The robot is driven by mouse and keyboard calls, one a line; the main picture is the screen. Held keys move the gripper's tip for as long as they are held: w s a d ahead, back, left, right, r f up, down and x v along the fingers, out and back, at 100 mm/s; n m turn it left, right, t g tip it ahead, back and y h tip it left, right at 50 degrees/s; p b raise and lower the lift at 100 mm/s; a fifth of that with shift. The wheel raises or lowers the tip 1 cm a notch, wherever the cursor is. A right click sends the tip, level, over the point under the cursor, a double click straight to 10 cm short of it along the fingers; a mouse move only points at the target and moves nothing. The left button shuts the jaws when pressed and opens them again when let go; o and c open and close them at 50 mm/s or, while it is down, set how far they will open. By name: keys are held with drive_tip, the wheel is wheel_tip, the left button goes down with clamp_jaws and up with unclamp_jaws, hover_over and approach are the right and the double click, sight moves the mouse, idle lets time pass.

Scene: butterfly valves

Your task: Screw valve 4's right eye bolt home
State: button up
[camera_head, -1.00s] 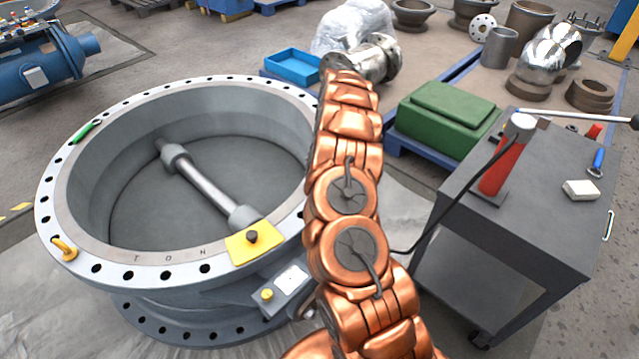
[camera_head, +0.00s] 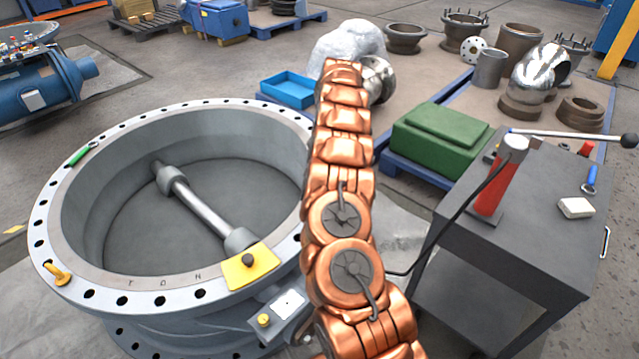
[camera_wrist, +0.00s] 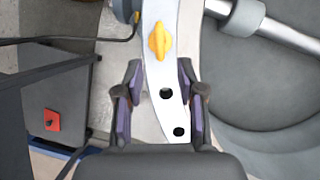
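The large grey valve (camera_head: 205,285) lies flat, its drilled flange ring facing up. A yellow eye bolt (camera_head: 57,273) stands at the ring's near left in the head view. In the wrist view another yellow eye bolt (camera_wrist: 158,40) is on the flange (camera_wrist: 160,75), seen from above, on the side facing the trolley; I take it as the right one. How deep it sits cannot be told. My gripper (camera_wrist: 160,76) is open and empty over the flange, its fingers on either side of the ring and the eye bolt beyond the fingertips. My arm hides this bolt and the gripper in the head view.
A grey trolley (camera_head: 540,225) with a red hand pump (camera_head: 498,180) stands right of my arm; its dark hose runs toward the valve. A yellow plate (camera_head: 250,268) and a green-handled tool (camera_head: 80,155) are on the flange. A green box (camera_head: 440,138) stands behind.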

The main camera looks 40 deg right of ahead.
drive_tip(key=shift+w+d+r, duration=0.1)
drive_tip(key=shift+d+r, duration=0.1)
drive_tip(key=shift+r, duration=0.45)
drive_tip(key=shift+a+r, duration=0.1)
drive_tip(key=s+a+r+n, duration=0.35)
drive_tip(key=a+r, duration=0.55)
drive_tip(key=a, duration=0.5)
drive_tip(key=s+a+r+n, duration=0.4)
drive_tip(key=s+a+r, duration=0.1)
drive_tip(key=s+a, duration=0.35)
drive_tip(key=s+a+f+n+h, duration=0.1)
drive_tip(key=s+a+n+h, duration=0.1)
drive_tip(key=s, duration=1.3)
drive_tip(key=s+a+f+n+h, duration=0.2)
drive_tip(key=s+a, duration=0.1)
drive_tip(key=s, duration=1.2)
wheel_tip(320, 180, up, 18)
drive_tip(key=w+p, duration=0.2)
drive_tip(key=p, duration=1.4)
drive_tip(key=shift+f, duration=0.2)
drive_tip(key=shift+d, duration=0.1)
